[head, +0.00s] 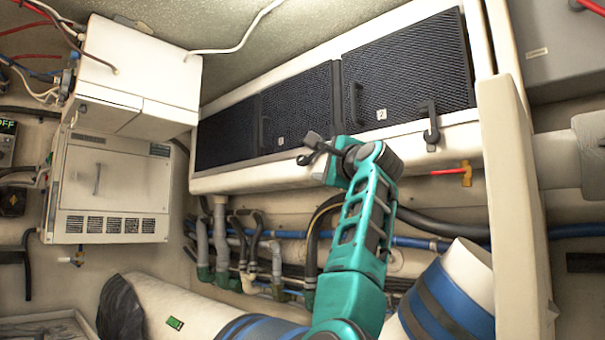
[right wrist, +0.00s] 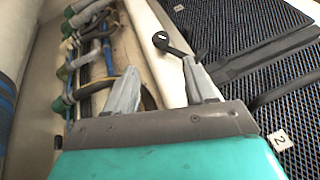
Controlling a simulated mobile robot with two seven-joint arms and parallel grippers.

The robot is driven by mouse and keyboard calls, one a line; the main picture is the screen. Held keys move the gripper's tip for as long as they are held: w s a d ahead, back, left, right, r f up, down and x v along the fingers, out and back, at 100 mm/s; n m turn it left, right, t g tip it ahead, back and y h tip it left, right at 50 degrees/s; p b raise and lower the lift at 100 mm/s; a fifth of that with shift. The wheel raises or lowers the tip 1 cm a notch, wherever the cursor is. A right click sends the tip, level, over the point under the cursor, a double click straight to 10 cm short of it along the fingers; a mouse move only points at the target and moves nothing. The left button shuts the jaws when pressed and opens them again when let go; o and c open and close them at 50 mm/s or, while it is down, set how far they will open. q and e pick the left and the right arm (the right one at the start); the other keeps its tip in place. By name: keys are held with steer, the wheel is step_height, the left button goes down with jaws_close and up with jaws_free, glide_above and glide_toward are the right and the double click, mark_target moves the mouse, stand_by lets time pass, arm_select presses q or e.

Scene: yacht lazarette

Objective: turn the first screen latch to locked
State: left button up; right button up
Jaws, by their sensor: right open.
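The first screen (head: 297,108), a dark mesh panel marked 1, is set in the white frame. Its latch (right wrist: 172,43), a small black lever, shows in the right wrist view on the pale frame edge, just beyond my right gripper (right wrist: 160,92). The lever's one end passes close to or behind the right-hand finger; I cannot tell if they touch. My right gripper is open with nothing between its fingers. In the head view the gripper (head: 318,148) is at the frame's lower edge below the first screen and partly hides the latch. My left gripper is not in view.
The second screen (head: 410,75), marked 2, has its own black latch (head: 431,125) on the lower frame. Pipes and hoses (head: 245,250) run below the frame. A white cabinet (head: 110,190) hangs at left, and a pale post (head: 512,200) stands at right.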

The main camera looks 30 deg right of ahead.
mark_target(305, 159)
steer(key=p+x, duration=0.1)
steer(key=x, duration=0.2)
steer(key=p+x, duration=0.2)
steer(key=x, duration=0.1)
steer(key=p+x, duration=0.2)
steer(key=x, duration=0.1)
steer(key=shift+r, duration=0.3)
steer(key=shift+w+p, duration=0.4)
steer(key=shift+p, duration=0.05)
steer(key=shift+p+x, duration=0.75)
steer(key=shift+p, duration=0.25)
steer(key=shift+w+p, duration=0.25)
steer(key=shift+p, duration=0.05)
steer(key=shift+w+p, duration=0.3)
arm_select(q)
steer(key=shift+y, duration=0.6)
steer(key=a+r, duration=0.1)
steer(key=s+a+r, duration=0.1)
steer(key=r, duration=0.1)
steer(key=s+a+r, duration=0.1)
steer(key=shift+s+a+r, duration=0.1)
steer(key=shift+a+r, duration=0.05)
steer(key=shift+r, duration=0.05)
arm_select(e)
steer(key=shift+f, duration=0.1)
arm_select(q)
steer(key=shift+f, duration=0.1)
arm_select(e)
jaws_close()
